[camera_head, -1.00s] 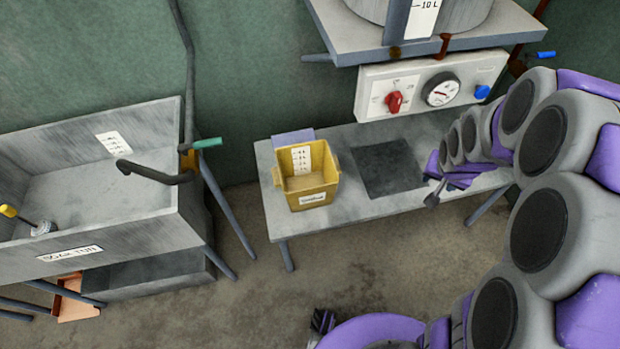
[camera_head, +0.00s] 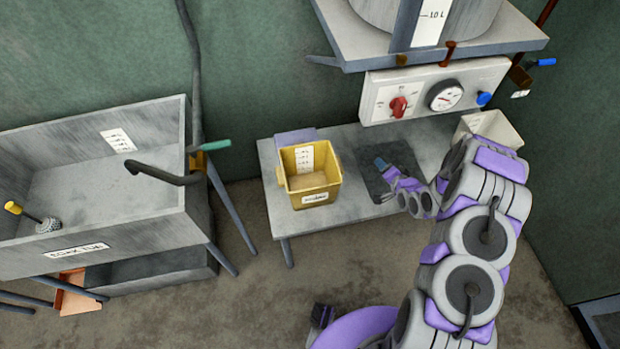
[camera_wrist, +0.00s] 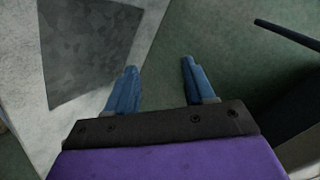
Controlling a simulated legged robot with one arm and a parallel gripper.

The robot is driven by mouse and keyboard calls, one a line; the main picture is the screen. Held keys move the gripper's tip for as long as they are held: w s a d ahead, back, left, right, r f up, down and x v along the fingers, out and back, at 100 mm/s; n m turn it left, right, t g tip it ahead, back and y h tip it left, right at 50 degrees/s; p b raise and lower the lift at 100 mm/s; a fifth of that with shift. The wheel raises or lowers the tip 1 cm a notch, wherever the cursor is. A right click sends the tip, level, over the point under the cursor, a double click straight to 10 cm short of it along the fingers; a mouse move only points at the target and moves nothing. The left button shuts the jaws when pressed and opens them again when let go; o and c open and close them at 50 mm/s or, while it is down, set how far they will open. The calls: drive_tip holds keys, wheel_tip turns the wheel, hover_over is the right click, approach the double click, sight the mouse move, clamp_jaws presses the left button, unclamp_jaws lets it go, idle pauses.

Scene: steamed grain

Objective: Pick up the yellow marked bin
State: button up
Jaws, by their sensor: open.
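The yellow bin (camera_head: 313,189) stands upright on the left part of a low grey table (camera_head: 268,163). It has a white scale strip inside, a white label on its front and grain-coloured contents. My gripper (camera_head: 381,164) is over the dark square on the table, to the right of the bin and apart from it. In the wrist view my gripper (camera_wrist: 158,82) has its two blue fingers spread with nothing between them. The bin does not show in the wrist view.
The dark square (camera_head: 376,184) lies right of the bin. A pale container (camera_head: 486,127) stands at the table's right end, partly behind my arm. A control panel (camera_head: 432,92) hangs above the table.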

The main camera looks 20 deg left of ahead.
drive_tip(key=s+a+f+m+t+y, duration=0.1)
drive_tip(key=s+a+f+m+y, duration=0.1)
drive_tip(key=s+a+f, duration=0.25)
drive_tip(key=m+t+y+p, duration=0.2)
drive_tip(key=m+t+y, duration=0.1)
drive_tip(key=m, duration=0.1)
approach(341, 164)
drive_tip(key=b+x, duration=0.1)
drive_tip(key=x, duration=0.2)
drive_tip(key=f+b+x, duration=0.1)
drive_tip(key=b+x, duration=0.1)
drive_tip(key=x, duration=0.1)
drive_tip(key=b+x, duration=0.2)
drive_tip(key=x, duration=0.2)
drive_tip(key=shift+w+d+f, duration=0.2)
drive_tip(key=shift+w+a, duration=0.3)
drive_tip(key=shift+a, duration=0.1)
drive_tip(key=shift+d, duration=0.1)
clamp_jaws()
